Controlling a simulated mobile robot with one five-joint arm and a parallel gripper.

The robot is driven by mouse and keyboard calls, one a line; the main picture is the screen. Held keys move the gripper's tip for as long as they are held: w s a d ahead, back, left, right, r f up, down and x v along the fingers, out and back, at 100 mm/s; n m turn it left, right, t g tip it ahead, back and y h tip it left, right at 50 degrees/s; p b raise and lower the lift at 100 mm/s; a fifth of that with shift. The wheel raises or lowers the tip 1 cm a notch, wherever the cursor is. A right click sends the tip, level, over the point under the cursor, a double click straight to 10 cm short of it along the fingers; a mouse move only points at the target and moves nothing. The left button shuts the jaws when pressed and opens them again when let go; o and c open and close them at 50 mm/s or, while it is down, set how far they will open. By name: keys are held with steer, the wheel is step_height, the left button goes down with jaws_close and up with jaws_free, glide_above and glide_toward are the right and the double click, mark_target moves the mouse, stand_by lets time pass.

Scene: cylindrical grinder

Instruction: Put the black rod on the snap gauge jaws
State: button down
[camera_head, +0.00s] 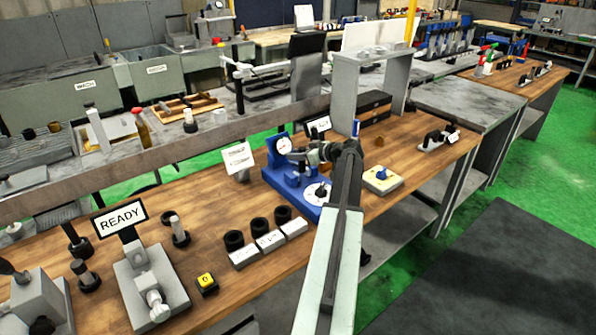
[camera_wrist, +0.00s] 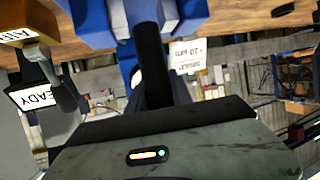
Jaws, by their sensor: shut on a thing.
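The blue snap gauge (camera_head: 276,180) stands on the wooden bench with a round white dial (camera_head: 283,145) on its upright. Its blue parts (camera_wrist: 90,22) also fill the top of the wrist view. My gripper (camera_head: 316,153) is at the gauge, just right of the dial. The black rod (camera_wrist: 152,62) shows as a dark cylinder in front of the wrist, held by my shut gripper, with blue gauge parts close around its far end. I cannot tell whether the rod touches the jaws. In the head view my gripper and arm hide the rod and jaws.
A READY sign (camera_head: 120,218) stands at left. Bench space farther right is mostly clear.

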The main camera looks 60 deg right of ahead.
step_height(320, 180, down, 4)
steer(key=b, duration=0.4)
steer(key=shift+r, duration=0.25)
steer(key=shift+f, duration=0.1)
steer(key=c, duration=1.1)
jaws_free()
steer(key=shift+c, duration=0.2)
steer(key=shift+r+p, duration=0.2)
steer(key=shift+p, duration=0.15)
steer(key=p+v, duration=0.4)
steer(key=v, duration=0.8)
